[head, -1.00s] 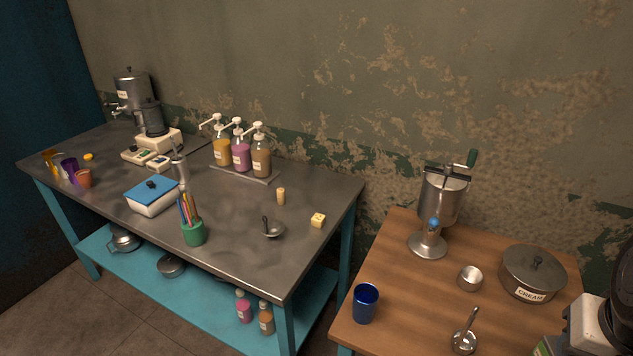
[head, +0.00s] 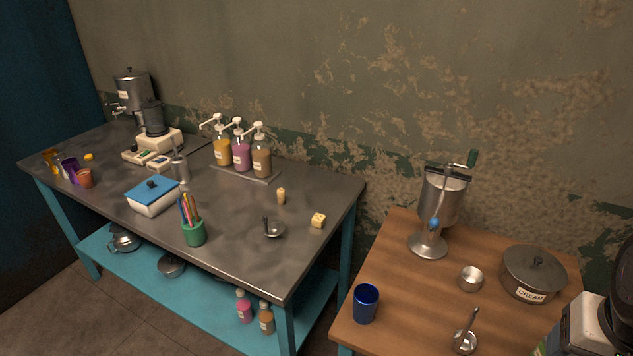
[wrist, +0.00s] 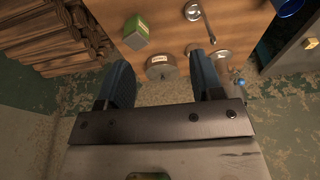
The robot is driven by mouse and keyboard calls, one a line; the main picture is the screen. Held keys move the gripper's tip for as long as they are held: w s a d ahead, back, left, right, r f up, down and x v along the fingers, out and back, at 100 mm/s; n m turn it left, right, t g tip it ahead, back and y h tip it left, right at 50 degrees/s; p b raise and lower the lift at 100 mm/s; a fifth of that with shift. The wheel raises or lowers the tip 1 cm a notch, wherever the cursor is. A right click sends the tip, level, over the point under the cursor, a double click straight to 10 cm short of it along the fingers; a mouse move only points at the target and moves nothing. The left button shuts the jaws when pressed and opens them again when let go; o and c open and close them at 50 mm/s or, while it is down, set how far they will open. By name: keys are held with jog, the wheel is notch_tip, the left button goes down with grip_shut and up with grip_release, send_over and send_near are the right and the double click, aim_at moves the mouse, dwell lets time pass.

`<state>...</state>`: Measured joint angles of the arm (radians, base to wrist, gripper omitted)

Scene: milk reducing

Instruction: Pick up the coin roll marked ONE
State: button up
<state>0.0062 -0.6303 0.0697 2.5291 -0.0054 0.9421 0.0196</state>
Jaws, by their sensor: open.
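A small upright tan cylinder (head: 281,196) stands on the metal table (head: 235,205), right of its middle. It looks like a coin roll, but I cannot read any marking on it in the head view. It does not show in the wrist view. My gripper (wrist: 160,82) is open and empty, with its two blue fingers wide apart. In the wrist view it hangs over the side of the wooden table, well away from the cylinder. The fingers are not visible in the head view.
A yellow cube (head: 318,220) and a small ladle (head: 274,229) flank the cylinder. Pump bottles (head: 240,155) stand behind it; a green pencil cup (head: 194,233) is to the left. The wooden table (head: 405,275) holds a crank machine (head: 440,205), a blue cup (head: 365,304) and a CREAM pot (head: 533,272).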

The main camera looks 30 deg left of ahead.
aim_at(281, 197)
jog(key=w+a+f+m+g+y, duration=0.25)
jog(key=w+a+m+y, duration=0.5)
jog(key=w+a, duration=2.2)
jog(key=w+a+f+m+y, duration=0.2)
jog(key=a+f, duration=0.4)
jog(key=a, duration=0.6)
jog(key=w+a+f+m+y, duration=0.2)
jog(key=w+a+f+m, duration=0.2)
jog(key=a, duration=0.8)
jog(key=w+a+f+m+g+y, duration=0.1)
jog(key=w+a+f+m+y, duration=0.1)
jog(key=w+a+f, duration=0.3)
jog(key=shift+w+a+f+m, duration=0.1)
jog(key=shift+a+f+m, duration=0.1)
jog(key=shift+a+f, duration=0.75)
jog(key=shift+w+a+f+m, duration=0.1)
jog(key=shift+a+f+m, duration=0.25)
jog(key=shift+a, duration=1)
jog(key=shift+a+f+m, duration=0.1)
jog(key=shift+a+f, duration=0.7)
jog(key=shift+a, duration=0.35)
jog(key=shift+a+f, duration=0.1)
jog(key=shift+a, duration=0.05)
jog(key=shift+x, duration=1.25)
